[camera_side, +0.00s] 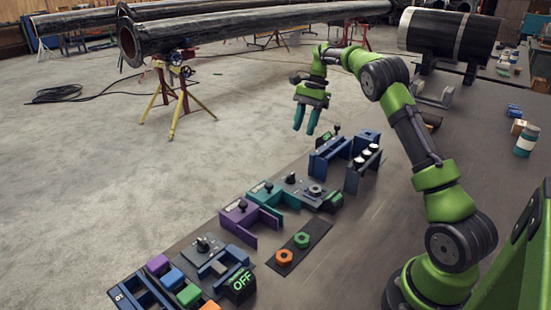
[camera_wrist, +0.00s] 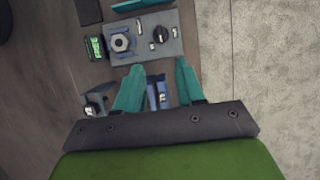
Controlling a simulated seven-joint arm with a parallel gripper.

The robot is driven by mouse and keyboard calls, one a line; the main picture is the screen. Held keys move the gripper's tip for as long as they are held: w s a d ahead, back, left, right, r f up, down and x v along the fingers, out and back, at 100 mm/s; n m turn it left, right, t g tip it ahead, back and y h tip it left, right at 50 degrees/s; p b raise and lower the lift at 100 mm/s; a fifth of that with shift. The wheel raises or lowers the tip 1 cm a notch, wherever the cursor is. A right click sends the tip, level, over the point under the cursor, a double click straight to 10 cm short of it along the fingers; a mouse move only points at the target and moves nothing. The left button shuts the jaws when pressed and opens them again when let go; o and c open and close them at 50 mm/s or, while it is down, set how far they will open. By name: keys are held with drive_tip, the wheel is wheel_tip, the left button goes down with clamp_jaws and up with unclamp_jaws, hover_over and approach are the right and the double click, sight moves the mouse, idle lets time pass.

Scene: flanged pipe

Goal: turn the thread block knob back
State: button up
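The thread block is a grey plate (camera_side: 303,197) in the middle of the row of fixtures, with a hex nut (camera_side: 315,190) on it. Its small black knob (camera_side: 291,178) stands at the left end of the plate. In the wrist view the plate (camera_wrist: 142,50) lies ahead of the fingers, with the nut (camera_wrist: 122,42) on its left and the dark knob (camera_wrist: 160,34) on its right. A green-lit display (camera_wrist: 94,46) sits beside it; its text is unreadable. My gripper (camera_side: 306,117) is open and empty, high above the far end of the row, with teal fingers pointing down.
A blue fixture (camera_side: 328,157) and a rack with white-topped pegs (camera_side: 364,167) stand beyond the thread block. A purple fixture (camera_side: 240,220) is nearer. Orange and green nuts (camera_side: 302,240) lie on a dark strip. The air around my gripper is clear.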

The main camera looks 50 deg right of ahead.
drive_tip(key=shift+v, duration=1.2)
